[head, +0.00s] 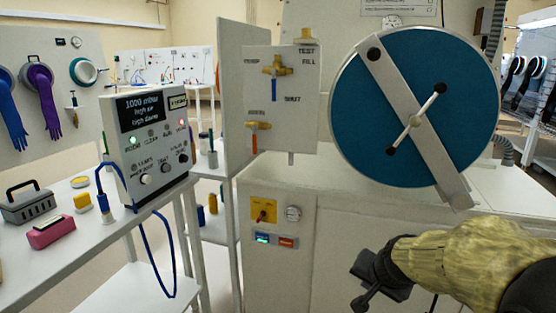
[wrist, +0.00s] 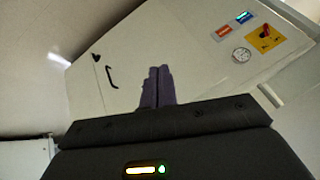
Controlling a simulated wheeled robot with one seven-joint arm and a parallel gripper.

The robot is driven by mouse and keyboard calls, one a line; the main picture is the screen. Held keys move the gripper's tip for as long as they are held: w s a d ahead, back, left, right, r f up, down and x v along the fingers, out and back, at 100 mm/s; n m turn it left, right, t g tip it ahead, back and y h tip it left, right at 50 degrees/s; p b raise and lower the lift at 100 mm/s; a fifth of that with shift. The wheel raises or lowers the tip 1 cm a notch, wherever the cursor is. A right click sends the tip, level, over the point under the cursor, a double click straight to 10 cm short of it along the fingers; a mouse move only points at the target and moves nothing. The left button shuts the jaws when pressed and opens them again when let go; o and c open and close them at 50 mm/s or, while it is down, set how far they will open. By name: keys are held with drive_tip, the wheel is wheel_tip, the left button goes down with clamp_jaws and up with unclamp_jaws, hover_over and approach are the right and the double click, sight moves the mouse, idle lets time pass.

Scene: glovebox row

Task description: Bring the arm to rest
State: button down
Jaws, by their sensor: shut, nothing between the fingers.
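My gripper (head: 372,275) is at the lower right of the head view, in front of the white cabinet (head: 340,240). My arm behind it wears a yellowish sleeve. In the wrist view the two dark fingers (wrist: 157,88) are together with nothing between them. They point toward the cabinet front (wrist: 190,60), which shows tilted, and appear apart from it. A black handle (wrist: 111,77) on the cabinet is left of the fingers in the wrist view.
A round blue door (head: 350,120) with a grey bar is above my gripper. A valve panel (head: 290,95) stands left of it. A blue cable loops below the bench.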

drive_tip(key=s+a+f+n+g, duration=0.45)
drive_tip(key=s+f+n, duration=0.25)
drive_tip(key=s+f, duration=0.5)
drive_tip(key=w+p+v, duration=0.3)
drive_tip(key=p+v, duration=1.4)
drive_tip(key=w+r+p+v, duration=0.1)
drive_tip(key=w+p+v, duration=0.2)
drive_tip(key=p+v, duration=1.3)
drive_tip(key=shift+a+r+p, duration=0.4)
drive_tip(key=shift+r, duration=0.55)
